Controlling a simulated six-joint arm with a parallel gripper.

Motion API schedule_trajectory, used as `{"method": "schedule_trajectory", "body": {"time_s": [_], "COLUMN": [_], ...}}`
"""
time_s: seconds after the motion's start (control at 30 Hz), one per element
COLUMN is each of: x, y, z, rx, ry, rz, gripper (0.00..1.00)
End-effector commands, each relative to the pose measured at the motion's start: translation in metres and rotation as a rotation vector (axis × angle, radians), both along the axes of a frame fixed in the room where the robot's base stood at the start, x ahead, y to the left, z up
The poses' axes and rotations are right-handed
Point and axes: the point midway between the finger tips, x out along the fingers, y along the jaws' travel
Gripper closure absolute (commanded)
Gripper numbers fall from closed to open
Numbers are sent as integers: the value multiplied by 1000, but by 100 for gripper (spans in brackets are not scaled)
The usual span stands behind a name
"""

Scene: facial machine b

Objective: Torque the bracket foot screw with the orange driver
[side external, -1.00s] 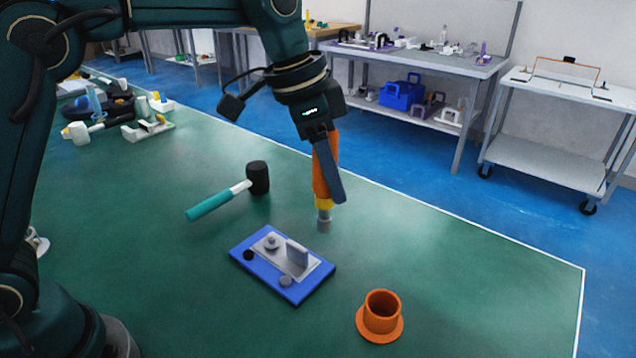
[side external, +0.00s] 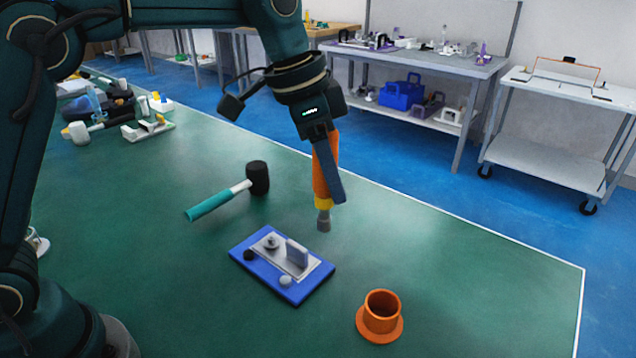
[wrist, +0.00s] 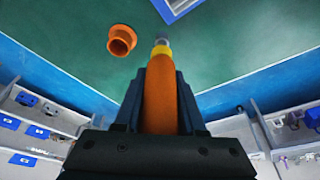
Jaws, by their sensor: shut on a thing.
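My gripper (side external: 333,190) is shut on the orange driver (side external: 321,172) and holds it nearly upright above the table. The driver has a yellow collar and a grey socket tip, which hangs free in the air behind the blue plate (side external: 262,278). The plate lies flat and carries a grey metal bracket (side external: 297,254) with an upright tab. A round screw head (side external: 271,242) sits on the bracket foot. A pale round knob (side external: 286,281) and a black one (side external: 248,255) sit beside it. In the wrist view the driver (wrist: 160,100) points away between the fingers, near the plate's corner (wrist: 176,10).
An orange flanged cup (side external: 381,318) stands right of the plate. A mallet (side external: 220,200) with a teal handle and black head lies left of the driver. Assorted parts crowd the far left of the green table (side external: 440,240). The right side is clear.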

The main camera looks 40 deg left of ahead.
Motion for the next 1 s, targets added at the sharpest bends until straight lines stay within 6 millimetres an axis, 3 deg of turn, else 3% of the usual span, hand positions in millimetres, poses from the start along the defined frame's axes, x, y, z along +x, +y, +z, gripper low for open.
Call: {"method": "schedule_trajectory", "body": {"time_s": [0.3,0.47,0.77,1.0], "x": [0,-4,-18,-23], "y": [0,0,9,35], "z": [0,0,0,-4], "rx": [-1,-1,-4,-4], "ry": [-1,1,2,2], "rz": [-9,-109,-588,-1011], "gripper": [100,100,100,100]}}
